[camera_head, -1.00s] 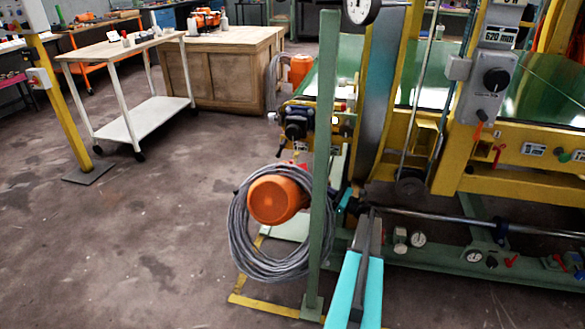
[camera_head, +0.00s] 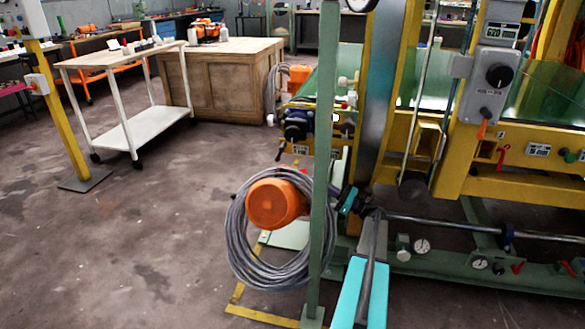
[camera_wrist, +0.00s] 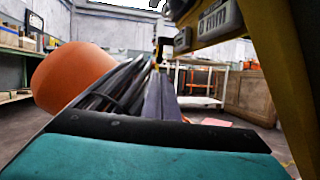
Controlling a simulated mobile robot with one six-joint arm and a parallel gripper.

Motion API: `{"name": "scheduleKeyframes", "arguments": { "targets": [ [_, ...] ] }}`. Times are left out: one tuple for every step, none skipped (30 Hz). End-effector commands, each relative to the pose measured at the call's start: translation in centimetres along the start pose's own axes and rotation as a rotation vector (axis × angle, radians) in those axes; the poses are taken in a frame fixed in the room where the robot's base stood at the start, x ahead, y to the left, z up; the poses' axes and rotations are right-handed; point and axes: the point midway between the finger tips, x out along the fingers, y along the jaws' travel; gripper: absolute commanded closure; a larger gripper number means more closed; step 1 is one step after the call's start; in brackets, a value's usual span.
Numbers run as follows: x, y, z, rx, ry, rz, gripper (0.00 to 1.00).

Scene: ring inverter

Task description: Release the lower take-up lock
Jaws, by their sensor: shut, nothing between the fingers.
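No part is clearly labelled as the lower take-up lock. A red lever (camera_head: 518,268) sits on the machine's low green beam at the right, and another red handle (camera_head: 501,155) hangs on the yellow beam above it; I cannot tell which belongs to the lock. My teal arm rises from the bottom of the head view, with its teal and dark wrist (camera_head: 350,200) just right of the green post. My gripper (camera_wrist: 160,97) shows in the wrist view as dark fingers, shut and empty, beside the coiled cable. It is well left of both red handles.
A green post (camera_head: 325,130) stands close to my arm. An orange drum (camera_head: 274,204) with a grey cable coil (camera_head: 236,240) is left of it. Open floor is at left.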

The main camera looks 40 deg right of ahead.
Motion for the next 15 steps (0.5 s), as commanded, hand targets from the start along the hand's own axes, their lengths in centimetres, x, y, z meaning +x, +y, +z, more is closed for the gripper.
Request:
{"name": "scheduleKeyframes", "arguments": {
  "targets": [
    [0.1, 0.0, 0.0, 0.000, 0.000, 0.000, 1.00],
    [0.2, 0.0, 0.0, 0.000, 0.000, 0.001, 1.00],
    [0.3, 0.0, -0.1, 0.000, 0.000, 0.001, 1.00],
    [0.5, 0.0, -0.1, 0.000, 0.000, 0.001, 1.00],
    [0.6, 0.0, -0.1, 0.000, 0.000, 0.001, 1.00],
    [0.9, 0.0, -0.1, 0.000, 0.000, 0.001, 1.00],
    [1.1, 0.0, -0.1, 0.000, 0.000, 0.001, 1.00],
    [1.4, 0.0, -0.1, 0.000, 0.000, 0.001, 1.00],
    [1.8, 0.0, -0.2, -0.001, 0.000, 0.001, 1.00],
    [2.2, 0.0, -0.2, -0.001, 0.001, 0.001, 1.00],
    [2.6, 0.1, -0.2, -0.001, 0.000, 0.002, 1.00],
    [3.1, 0.1, -0.2, -0.001, 0.000, 0.003, 1.00],
    [3.5, 0.1, -0.2, -0.001, 0.000, 0.003, 1.00],
    [3.9, 0.1, -0.2, -0.002, 0.001, 0.002, 1.00],
    [4.4, 0.0, -0.3, -0.001, 0.001, 0.002, 1.00]
  ]
}}
